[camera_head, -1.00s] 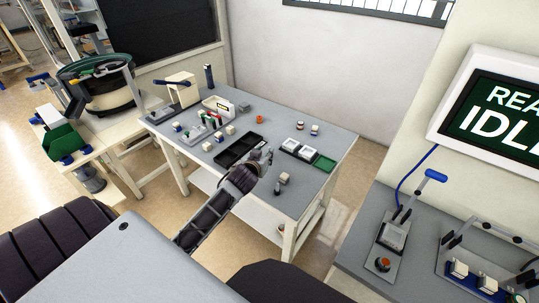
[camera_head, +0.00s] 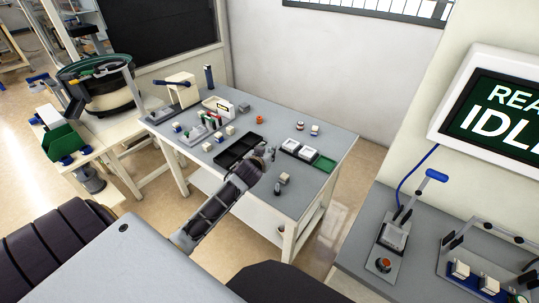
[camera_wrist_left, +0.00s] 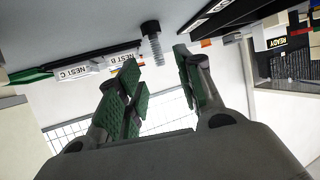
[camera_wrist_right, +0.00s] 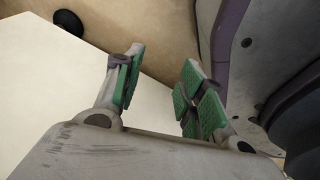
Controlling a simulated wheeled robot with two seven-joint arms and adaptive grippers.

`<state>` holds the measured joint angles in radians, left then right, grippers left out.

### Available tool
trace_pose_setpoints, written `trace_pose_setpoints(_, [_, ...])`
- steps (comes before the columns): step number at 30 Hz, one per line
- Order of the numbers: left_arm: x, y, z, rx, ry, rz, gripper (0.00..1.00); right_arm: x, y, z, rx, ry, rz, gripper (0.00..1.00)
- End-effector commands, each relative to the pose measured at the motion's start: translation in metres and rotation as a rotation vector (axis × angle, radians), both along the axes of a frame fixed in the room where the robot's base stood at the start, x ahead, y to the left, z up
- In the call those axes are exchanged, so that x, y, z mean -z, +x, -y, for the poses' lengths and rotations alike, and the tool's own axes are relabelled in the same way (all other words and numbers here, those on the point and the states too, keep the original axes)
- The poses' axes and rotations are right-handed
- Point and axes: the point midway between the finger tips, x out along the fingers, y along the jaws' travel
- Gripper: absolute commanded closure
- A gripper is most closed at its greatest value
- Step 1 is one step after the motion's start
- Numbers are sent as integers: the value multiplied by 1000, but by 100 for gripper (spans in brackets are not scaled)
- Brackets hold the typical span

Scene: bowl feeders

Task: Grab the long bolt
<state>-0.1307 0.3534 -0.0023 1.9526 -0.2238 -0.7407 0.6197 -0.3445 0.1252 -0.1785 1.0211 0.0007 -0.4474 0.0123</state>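The long bolt (camera_wrist_left: 151,30) has a dark head and a grey threaded shaft in the left wrist view. It stands at the grey table surface, which appears upside down there. My left gripper (camera_wrist_left: 158,76) is open, with green-padded fingers on either side of the bolt's line. The bolt lies just beyond the fingertips and I see no contact. In the head view my left gripper (camera_head: 264,154) is low over the table, beside the black tray. My right gripper (camera_wrist_right: 163,84) is open and empty in the right wrist view, away from the table.
The black tray (camera_head: 226,161) lies left of my left gripper. White nests (camera_head: 301,149) and a green tray (camera_head: 324,163) lie to its right; labels for nests B and C show in the left wrist view.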

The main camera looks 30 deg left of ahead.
Motion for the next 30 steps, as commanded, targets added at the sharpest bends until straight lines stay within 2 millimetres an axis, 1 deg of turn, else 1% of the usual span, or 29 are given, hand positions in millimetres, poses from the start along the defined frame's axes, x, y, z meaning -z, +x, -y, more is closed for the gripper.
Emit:
trace_pose_setpoints(5, [6,10,-3,0,0,0,64,2,0,0,1,0,-3,60])
trace_pose_setpoints(12, [15,30,-9,0,1,2,64,-1,9,-4,1,4,8,60])
trace_pose_setpoints(17, [20,39,-12,1,0,1,64,-4,14,-7,2,7,13,60])
trace_pose_setpoints(21, [22,43,-13,0,0,-1,64,-4,13,-9,4,9,11,60])
trace_pose_setpoints(30, [22,43,-13,0,0,0,64,-2,8,-9,4,10,4,60])
